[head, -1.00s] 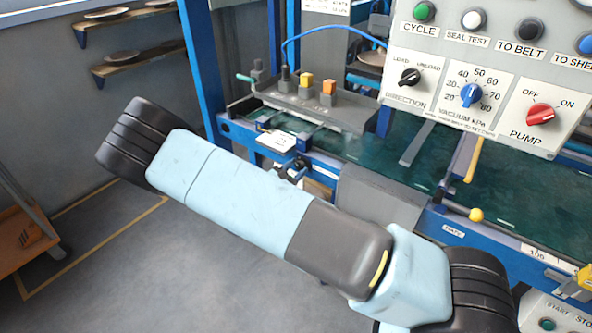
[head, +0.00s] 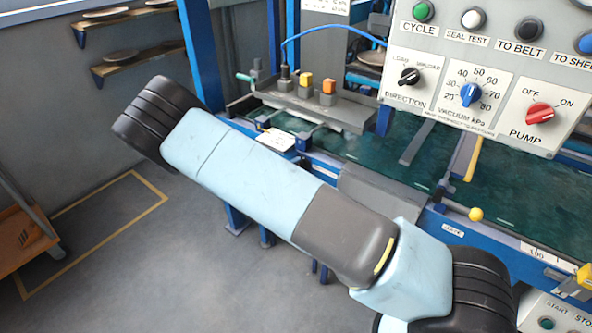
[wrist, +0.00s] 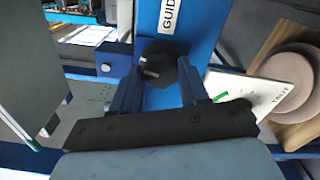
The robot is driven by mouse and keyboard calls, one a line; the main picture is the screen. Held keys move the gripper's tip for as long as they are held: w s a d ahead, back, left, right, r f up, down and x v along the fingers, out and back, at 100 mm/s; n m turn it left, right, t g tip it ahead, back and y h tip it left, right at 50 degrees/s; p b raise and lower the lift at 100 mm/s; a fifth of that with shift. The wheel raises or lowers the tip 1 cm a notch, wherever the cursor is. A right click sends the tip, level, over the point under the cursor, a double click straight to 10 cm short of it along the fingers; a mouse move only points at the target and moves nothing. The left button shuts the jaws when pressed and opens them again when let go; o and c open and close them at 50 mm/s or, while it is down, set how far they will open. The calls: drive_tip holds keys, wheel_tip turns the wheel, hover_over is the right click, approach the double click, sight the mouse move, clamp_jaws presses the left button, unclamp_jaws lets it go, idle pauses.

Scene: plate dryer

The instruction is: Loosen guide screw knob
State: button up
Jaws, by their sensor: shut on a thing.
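The guide screw knob (wrist: 158,65) is a dark, faceted knob in the wrist view, in front of a blue bar with a white label that starts "GUID" (wrist: 170,14). My gripper (wrist: 160,74) has its two blue fingers on the left and right sides of the knob and is shut on it. The black palm of the gripper lies below the knob in the picture. In the head view my arm hides the knob and the gripper.
A white card with a green mark (wrist: 257,92) and round plates (wrist: 288,75) lie right of the fingers. The control panel (head: 470,75) hangs over the green belt (head: 400,155). A yellow-knobbed lever (head: 476,214) stands near my arm. The floor (head: 160,270) at left is open.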

drive_tip(key=shift+s+d+f+m, duration=0.1)
drive_tip(key=shift+m, duration=0.7)
drive_tip(key=shift+s+d+f+m, duration=0.1)
drive_tip(key=shift+m, duration=0.7)
drive_tip(key=shift+a, duration=0.1)
drive_tip(key=o, duration=0.7)
drive_tip(key=shift+f, duration=0.1)
drive_tip(key=o, duration=0.3)
drive_tip(key=shift+w, duration=0.15)
drive_tip(key=v, duration=1.4)
drive_tip(key=shift+w, duration=0.1)
